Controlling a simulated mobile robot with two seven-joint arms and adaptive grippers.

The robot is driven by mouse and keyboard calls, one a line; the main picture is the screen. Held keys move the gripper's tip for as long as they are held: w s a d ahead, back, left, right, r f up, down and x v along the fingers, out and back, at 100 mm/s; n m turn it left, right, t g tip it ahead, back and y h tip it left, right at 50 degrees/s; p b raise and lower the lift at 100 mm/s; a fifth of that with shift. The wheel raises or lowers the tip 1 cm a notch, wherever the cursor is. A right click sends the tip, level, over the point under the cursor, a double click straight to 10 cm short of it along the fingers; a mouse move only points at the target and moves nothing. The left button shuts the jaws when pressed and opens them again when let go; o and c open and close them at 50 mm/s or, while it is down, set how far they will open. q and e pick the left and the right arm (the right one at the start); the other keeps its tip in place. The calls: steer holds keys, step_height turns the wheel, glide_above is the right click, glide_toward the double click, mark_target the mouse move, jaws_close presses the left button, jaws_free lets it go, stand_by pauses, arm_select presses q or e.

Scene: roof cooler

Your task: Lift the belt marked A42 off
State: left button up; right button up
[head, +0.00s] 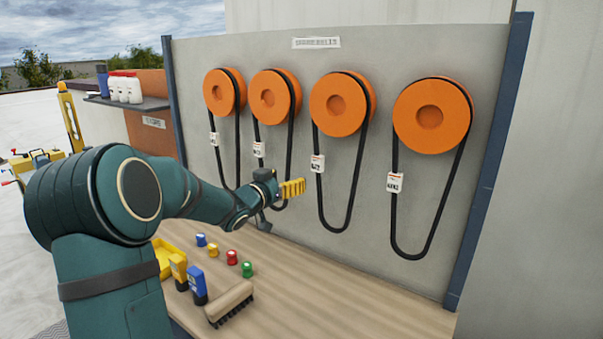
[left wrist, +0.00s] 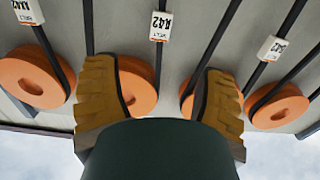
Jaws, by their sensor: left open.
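Several black belts hang in loops from orange pulleys on a grey panel, each with a white tag. In the head view, the third belt from the left (head: 354,190) has a small tag (head: 318,163). In the left wrist view, seen upside down, the middle tag (left wrist: 160,26) appears to read A42. The other tags look similar, and I cannot read them surely. My left gripper (head: 292,188) is in front of the panel, by the lower part of the second belt. Its yellow fingers (left wrist: 162,88) are spread, with nothing visibly held. My right gripper is out of view.
A wooden bench (head: 330,300) runs below the panel, mostly clear at right. A brush (head: 229,303), coloured caps and a yellow bin (head: 172,250) sit on its left. A shelf (head: 128,102) with white bottles is at left. Neighbouring belts hang close together.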

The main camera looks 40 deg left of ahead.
arm_select(q)
steer(key=p, duration=0.1)
glide_toward(315, 162)
steer(key=w, duration=0.4)
steer(key=w+p, duration=0.1)
steer(key=w, duration=0.1)
steer(key=w+p, duration=0.1)
steer(key=w, duration=0.1)
steer(key=w+a+p, duration=0.1)
steer(key=w, duration=0.1)
steer(key=shift+w+r, duration=0.1)
steer(key=shift+w, duration=0.05)
steer(key=shift+w+p, duration=0.3)
steer(key=shift+w, duration=0.15)
jaws_close()
